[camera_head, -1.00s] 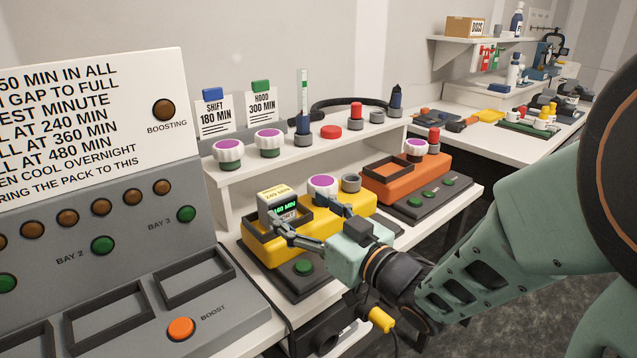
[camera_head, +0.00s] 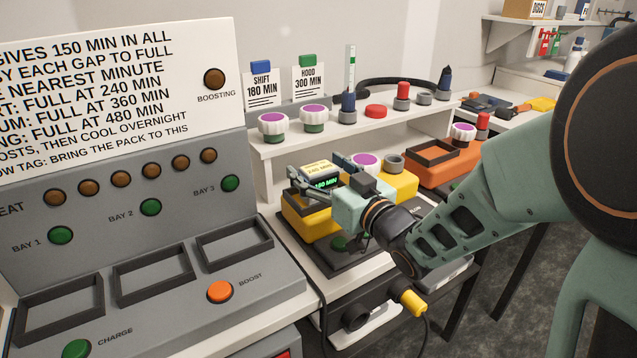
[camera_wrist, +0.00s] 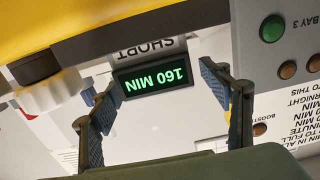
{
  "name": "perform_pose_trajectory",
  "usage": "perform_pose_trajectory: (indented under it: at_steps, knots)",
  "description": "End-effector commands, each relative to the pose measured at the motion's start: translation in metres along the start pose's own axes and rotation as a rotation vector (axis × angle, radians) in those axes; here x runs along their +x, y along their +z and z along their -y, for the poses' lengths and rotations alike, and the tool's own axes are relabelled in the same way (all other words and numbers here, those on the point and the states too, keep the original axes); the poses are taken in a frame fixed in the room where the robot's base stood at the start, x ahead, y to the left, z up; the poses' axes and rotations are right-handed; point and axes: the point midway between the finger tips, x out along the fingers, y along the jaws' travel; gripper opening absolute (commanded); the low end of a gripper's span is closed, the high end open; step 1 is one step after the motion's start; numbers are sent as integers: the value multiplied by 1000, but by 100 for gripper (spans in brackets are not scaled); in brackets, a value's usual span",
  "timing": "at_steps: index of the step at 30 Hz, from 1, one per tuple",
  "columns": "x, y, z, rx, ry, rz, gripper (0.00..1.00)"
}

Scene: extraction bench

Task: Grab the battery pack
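In the wrist view the pack (camera_wrist: 152,78) shows upside down, reading SHORT and 160 MIN. My gripper (camera_head: 331,178) is open, its fingers to either side of the pack's display face. In the wrist view the gripper (camera_wrist: 160,80) has a visible gap at the right finger. The left fingertip is close to the pack's edge; I cannot tell whether it touches.
A grey charging console (camera_head: 130,225) with empty bays stands at left. A shelf (camera_head: 290,150) with knobs and signs is behind the tool. An orange tool body (camera_head: 440,168) sits to the right. A yellow plug (camera_head: 412,302) hangs below the bench edge.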

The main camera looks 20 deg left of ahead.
Motion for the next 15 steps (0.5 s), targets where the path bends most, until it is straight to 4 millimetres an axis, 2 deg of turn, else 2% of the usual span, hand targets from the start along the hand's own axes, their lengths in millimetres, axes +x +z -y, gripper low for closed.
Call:
perform_pose_trajectory:
  at_steps: [2, 15]
  knots:
    - [0, 0, 0, 0, 0, 0, 61]
    - [0, 0, 0, 0, 0, 0, 13]
